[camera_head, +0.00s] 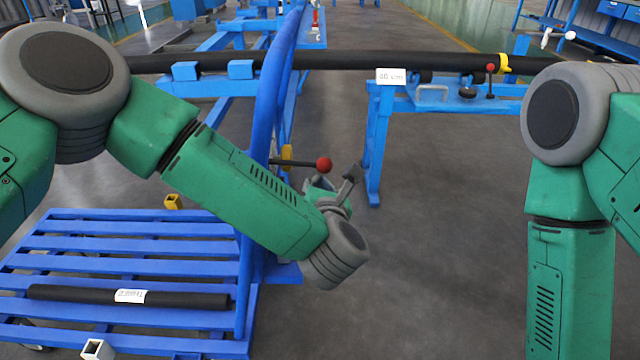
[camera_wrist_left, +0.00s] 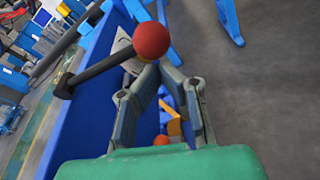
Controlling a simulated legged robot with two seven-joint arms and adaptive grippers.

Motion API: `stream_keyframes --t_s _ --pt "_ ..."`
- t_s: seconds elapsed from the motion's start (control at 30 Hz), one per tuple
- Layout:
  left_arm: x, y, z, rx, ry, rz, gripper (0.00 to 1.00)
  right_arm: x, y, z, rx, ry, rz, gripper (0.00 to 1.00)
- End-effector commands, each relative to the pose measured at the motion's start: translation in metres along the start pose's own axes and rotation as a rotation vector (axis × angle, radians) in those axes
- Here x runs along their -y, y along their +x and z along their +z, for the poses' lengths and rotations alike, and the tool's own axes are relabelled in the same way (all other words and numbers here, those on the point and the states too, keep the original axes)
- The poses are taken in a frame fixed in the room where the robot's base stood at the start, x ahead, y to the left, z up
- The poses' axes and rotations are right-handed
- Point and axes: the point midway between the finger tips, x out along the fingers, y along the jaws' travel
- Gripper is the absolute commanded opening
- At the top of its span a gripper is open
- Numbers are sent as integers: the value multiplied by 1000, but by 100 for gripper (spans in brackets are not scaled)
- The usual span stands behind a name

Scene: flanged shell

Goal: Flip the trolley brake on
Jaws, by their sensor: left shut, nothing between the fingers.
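The blue trolley (camera_head: 130,230) has a slatted deck and a tall curved frame. A brake lever, a black rod with a red ball knob (camera_head: 323,164), sticks out to the right from a yellow part (camera_head: 286,155) on that frame. My left gripper (camera_head: 347,182) is just beside and below the knob, partly hidden by my own wrist. In the left wrist view, its fingers (camera_wrist_left: 160,72) come together at the tips, shut and empty. The red knob (camera_wrist_left: 151,40) is just beyond the tips; whether they touch it I cannot tell. My right gripper is out of view.
A long black pipe (camera_head: 430,62) crosses behind on blue stands. The right stand has another red-knobbed lever (camera_head: 490,70). A labelled black tube (camera_head: 190,299) lies on the trolley deck. The grey floor (camera_head: 440,240) between my arms is clear.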

Motion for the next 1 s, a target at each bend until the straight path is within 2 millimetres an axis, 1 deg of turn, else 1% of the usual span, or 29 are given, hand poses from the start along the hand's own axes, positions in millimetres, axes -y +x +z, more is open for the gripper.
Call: stream_keyframes --t_s 0.67,0.87,1.0 --pt "-3 -4 15 0 -122 -28 0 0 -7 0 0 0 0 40" --pt "-7 -6 28 -1 -234 -54 0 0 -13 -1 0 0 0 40" --pt "-13 -10 41 -1 -354 -83 0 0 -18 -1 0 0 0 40"
